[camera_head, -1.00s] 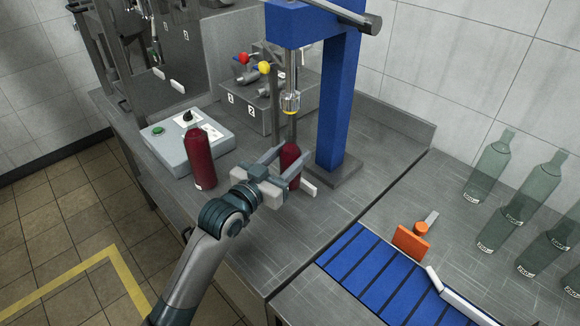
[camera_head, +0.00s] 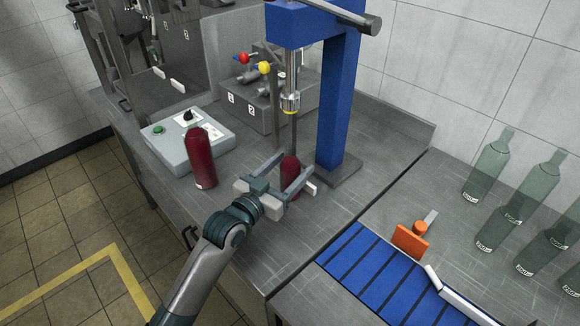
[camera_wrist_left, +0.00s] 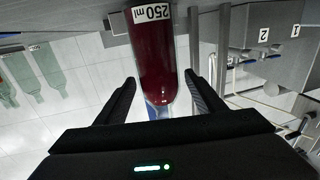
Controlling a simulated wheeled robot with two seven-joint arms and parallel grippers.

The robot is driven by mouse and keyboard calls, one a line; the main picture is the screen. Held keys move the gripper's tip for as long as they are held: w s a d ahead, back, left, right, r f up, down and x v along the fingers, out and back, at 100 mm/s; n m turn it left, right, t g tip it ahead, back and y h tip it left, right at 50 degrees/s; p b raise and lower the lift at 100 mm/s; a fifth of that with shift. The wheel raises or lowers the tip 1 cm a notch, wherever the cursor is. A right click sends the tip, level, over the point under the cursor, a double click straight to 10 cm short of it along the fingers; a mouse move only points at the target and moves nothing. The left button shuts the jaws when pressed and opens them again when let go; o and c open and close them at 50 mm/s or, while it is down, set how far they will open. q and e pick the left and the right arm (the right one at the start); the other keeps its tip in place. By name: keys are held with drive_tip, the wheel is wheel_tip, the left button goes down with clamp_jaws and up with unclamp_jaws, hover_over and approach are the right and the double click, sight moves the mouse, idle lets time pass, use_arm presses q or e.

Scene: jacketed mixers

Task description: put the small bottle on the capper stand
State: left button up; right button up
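The small bottle (camera_head: 290,170) is dark red and upright, in front of the blue capper stand (camera_head: 337,110) and below its capping head (camera_head: 290,100). Its foot is hidden behind my finger in the head view, so I cannot tell exactly what it rests on. The bottle also shows upside down in the left wrist view (camera_wrist_left: 155,60), with a "250 ml" label. My left gripper (camera_head: 290,173) has its fingers on either side of the bottle, with gaps showing in the wrist view. It is open. My right gripper is not in view.
A larger dark red bottle (camera_head: 200,158) stands left of my gripper, beside a grey control box (camera_head: 170,150). A numbered valve block (camera_head: 250,108) is behind. A blue conveyor (camera_head: 375,280), an orange piece (camera_head: 409,242) and several green bottles (camera_head: 490,165) are at right.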

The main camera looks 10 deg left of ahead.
use_arm(q)
drive_tip(key=shift+r, duration=0.15)
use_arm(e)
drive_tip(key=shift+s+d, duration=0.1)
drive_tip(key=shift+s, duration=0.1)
use_arm(q)
drive_tip(key=shift+s+a, duration=0.1)
drive_tip(key=shift+s, duration=0.2)
drive_tip(key=b+v, duration=0.2)
drive_tip(key=v, duration=0.9)
drive_tip(key=shift+s, duration=0.15)
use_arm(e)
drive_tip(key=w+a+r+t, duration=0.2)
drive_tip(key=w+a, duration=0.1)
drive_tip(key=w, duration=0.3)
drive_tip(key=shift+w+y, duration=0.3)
